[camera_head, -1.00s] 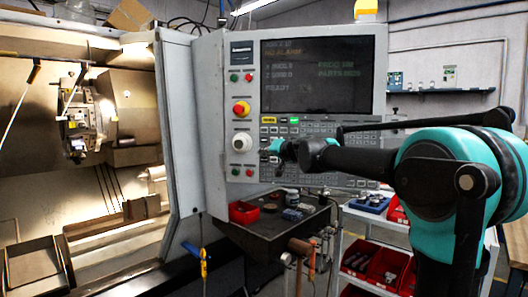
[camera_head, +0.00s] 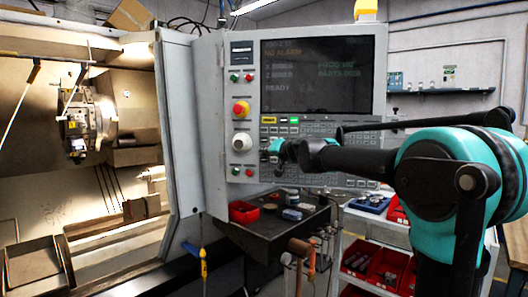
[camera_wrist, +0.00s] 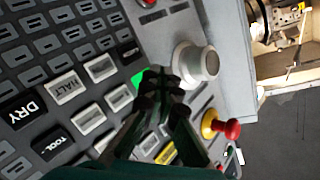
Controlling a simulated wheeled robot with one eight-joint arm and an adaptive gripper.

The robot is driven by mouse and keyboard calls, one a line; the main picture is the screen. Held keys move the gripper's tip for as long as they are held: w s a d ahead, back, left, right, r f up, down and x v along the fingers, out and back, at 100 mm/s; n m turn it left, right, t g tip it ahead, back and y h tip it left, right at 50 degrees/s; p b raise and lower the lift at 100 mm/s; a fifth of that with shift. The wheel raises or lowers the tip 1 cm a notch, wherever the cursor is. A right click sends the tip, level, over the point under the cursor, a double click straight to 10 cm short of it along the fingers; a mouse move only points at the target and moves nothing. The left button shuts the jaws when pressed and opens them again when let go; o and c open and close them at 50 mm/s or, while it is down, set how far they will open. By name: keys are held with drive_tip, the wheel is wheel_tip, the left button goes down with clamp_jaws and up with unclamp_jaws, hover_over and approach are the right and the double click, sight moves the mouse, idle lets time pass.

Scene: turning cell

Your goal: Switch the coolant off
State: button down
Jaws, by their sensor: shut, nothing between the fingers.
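The control panel (camera_head: 222,150) stands upright in the middle of the head view, with a dark screen (camera_head: 315,78) above rows of keys. A key is lit green (camera_head: 294,120), and a yellow key (camera_head: 269,120) is left of it. No coolant label is readable. My gripper (camera_wrist: 160,82) is shut and empty, its tips in front of the keys. In the head view my gripper (camera_head: 275,147) is at the left of the keypad. In the wrist view a green-lit key (camera_wrist: 140,78) shows beside the fingertips, partly hidden. Whether the tips touch a key cannot be told.
A red emergency-stop button (camera_head: 241,109) and a pale round knob (camera_head: 242,140) sit left of the keypad. Below is a dark tray (camera_head: 262,229) with a red bin (camera_head: 243,212). The lit machine interior with its turret (camera_head: 86,125) is at left.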

drive_tip(key=shift+w, duration=0.1)
drive_tip(key=shift+w, duration=0.35)
drive_tip(key=shift+w+d, duration=0.1)
drive_tip(key=shift+w, duration=0.2)
idle(0.9)
drive_tip(key=shift+s, duration=0.75)
drive_tip(key=s, duration=0.3)
drive_tip(key=s+a, duration=0.1)
drive_tip(key=s, duration=0.1)
idle(0.5)
idle(0.3)
